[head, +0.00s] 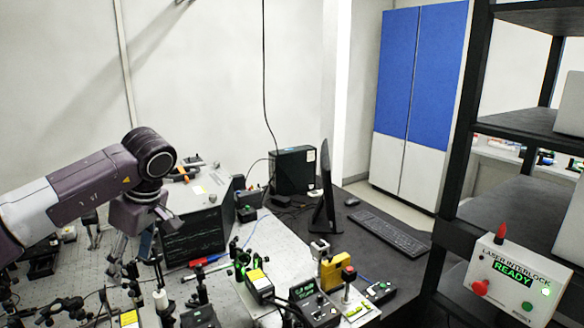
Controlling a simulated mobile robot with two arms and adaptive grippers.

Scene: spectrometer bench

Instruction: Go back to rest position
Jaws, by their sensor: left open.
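My left arm comes in from the left, bent at a dark wrist joint. My left gripper (134,246) points down over the optical bench (215,290), with its fingers apart and nothing visible between them. It is in front of and left of a black box-shaped instrument (195,233). Small optics posts stand close around the fingertips, and I cannot tell whether any touch them. My right gripper is not in view.
Several optics mounts and a control box (313,305) crowd the front of the bench. A monitor (325,190) and keyboard (388,233) stand at the right. A black shelf rack (455,235) with a laser interlock box (515,278) reading READY is far right. Air above the bench is clear.

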